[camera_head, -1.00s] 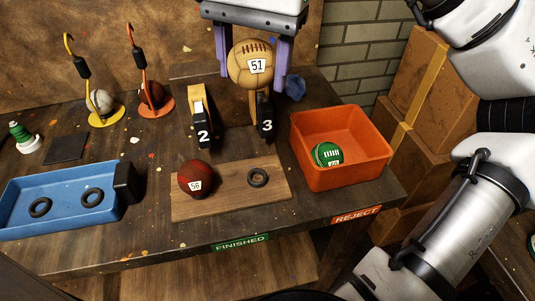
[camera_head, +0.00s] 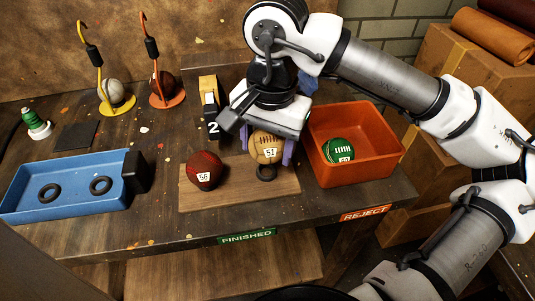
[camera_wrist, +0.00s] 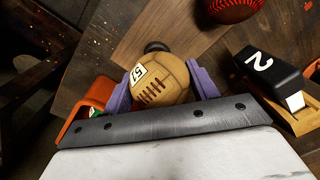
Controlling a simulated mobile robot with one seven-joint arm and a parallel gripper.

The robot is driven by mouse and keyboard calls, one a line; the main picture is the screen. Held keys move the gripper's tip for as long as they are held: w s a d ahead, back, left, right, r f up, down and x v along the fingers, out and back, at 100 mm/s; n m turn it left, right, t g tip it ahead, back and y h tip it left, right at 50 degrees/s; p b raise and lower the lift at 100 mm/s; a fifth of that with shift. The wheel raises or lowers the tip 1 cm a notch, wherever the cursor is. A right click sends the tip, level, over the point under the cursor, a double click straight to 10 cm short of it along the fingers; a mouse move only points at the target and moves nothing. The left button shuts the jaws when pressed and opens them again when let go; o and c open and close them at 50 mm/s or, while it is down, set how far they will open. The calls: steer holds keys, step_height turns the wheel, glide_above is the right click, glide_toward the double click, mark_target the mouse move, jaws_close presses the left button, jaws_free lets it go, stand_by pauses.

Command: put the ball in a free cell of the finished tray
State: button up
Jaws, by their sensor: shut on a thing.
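The tan ball (camera_head: 266,146), marked 51, is held between the purple fingers of my gripper (camera_head: 267,150). In the wrist view the ball (camera_wrist: 162,82) sits between both fingers. The finished tray (camera_head: 225,203) is a flat wooden board behind the green FINISHED label. Its left cell holds a dark red ball (camera_head: 205,170) marked 56. Its right cell has a black ring (camera_head: 266,173), partly hidden just below the tan ball. The ring (camera_wrist: 155,46) also shows at the ball's edge in the wrist view. I cannot tell how large the gap is.
An orange reject bin (camera_head: 372,175) with a green ball (camera_head: 339,150) stands close on the right. A stand marked 2 (camera_head: 209,108) is behind the board. A blue tray (camera_head: 70,202) with two empty rings is at left, below two hook stands.

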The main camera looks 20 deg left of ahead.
mark_target(268, 157)
steer(key=shift+f, duration=1.65)
steer(key=shift+f, duration=0.2)
steer(key=o, duration=1)
steer(key=shift+r, duration=0.1)
steer(key=shift+o, duration=0.2)
steer(key=shift+r, duration=0.1)
steer(key=r, duration=1.2)
steer(key=shift+d, duration=0.35)
